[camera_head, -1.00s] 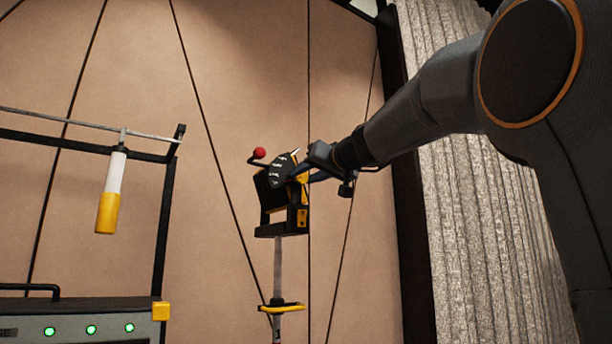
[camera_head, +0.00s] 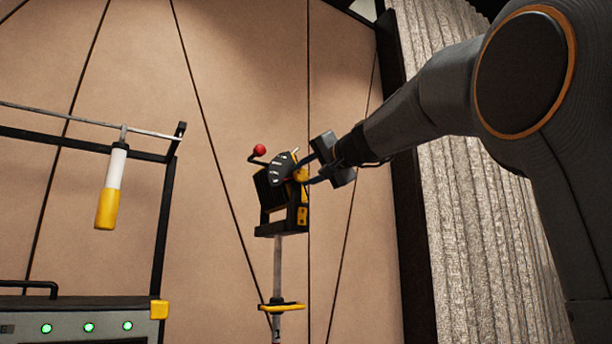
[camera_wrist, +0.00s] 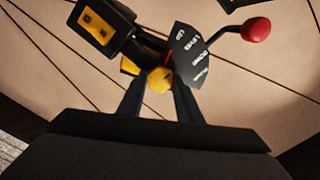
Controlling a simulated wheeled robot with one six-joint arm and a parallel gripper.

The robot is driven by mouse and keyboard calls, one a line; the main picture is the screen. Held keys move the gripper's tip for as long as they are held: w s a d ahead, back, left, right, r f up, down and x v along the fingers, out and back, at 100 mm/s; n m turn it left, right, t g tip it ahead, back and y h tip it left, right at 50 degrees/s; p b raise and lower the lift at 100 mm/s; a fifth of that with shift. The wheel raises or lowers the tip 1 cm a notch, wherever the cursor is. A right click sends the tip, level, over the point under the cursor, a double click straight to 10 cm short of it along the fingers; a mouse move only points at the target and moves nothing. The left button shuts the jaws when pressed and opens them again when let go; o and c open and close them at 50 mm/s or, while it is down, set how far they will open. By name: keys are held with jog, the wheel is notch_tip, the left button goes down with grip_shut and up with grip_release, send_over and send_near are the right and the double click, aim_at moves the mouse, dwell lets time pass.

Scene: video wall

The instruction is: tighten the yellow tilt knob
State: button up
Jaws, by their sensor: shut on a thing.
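The yellow tilt knob (camera_wrist: 160,79) is between the two dark fingers of my gripper (camera_wrist: 159,92) in the wrist view. My gripper is shut on it. In the head view the gripper (camera_head: 307,172) reaches the knob's side of the device from the right, and the knob shows only in part (camera_head: 301,174). Beside the knob is a black dial plate (camera_wrist: 191,56) with white lettering, which reads LEVEL and DOWN; a thin red mark lies at its edge. The black and yellow device (camera_head: 283,205) stands on a thin pole.
A lever with a red ball (camera_head: 260,150) sticks out of the device. The pole has a yellow collar (camera_head: 282,306). A white and yellow cylinder (camera_head: 111,187) hangs from a rail at left, above a grey box with green lights (camera_head: 89,327). A grey curtain (camera_head: 470,220) is at right.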

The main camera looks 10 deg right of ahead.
jog(key=m, duration=0.4)
jog(key=shift+m, duration=0.3)
jog(key=m+p, duration=0.1)
jog(key=m, duration=0.2)
jog(key=shift+m+p, duration=0.3)
jog(key=m+p, duration=0.1)
jog(key=m, duration=0.3)
jog(key=shift+p, duration=0.35)
jog(key=shift+m+p, duration=0.65)
jog(key=shift+m, duration=1.05)
jog(key=shift+f, duration=0.1)
jog(key=o, duration=1)
jog(key=shift+o, duration=0.2)
